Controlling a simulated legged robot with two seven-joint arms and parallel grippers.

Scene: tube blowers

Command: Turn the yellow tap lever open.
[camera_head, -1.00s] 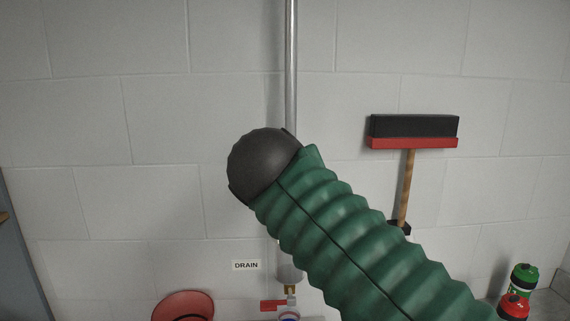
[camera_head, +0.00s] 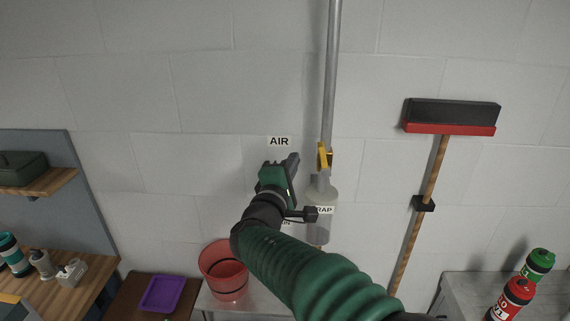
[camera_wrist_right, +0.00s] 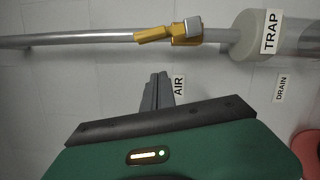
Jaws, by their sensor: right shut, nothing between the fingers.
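The yellow tap lever (camera_head: 324,157) sits on the vertical metal pipe (camera_head: 332,75), just above the clear trap vessel (camera_head: 319,208). In the right wrist view the yellow lever (camera_wrist_right: 154,34) lies along the pipe, with a grey block at its valve end. My right gripper (camera_head: 292,160) is shut and empty, to the left of the lever near the AIR label (camera_head: 279,141). In the right wrist view its fingertips (camera_wrist_right: 157,78) are apart from the lever. My left gripper is not in view.
A red bucket (camera_head: 224,270) stands below, left of my right arm. A broom (camera_head: 450,116) hangs on the wall at right. A purple tray (camera_head: 162,294) and shelves are at left.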

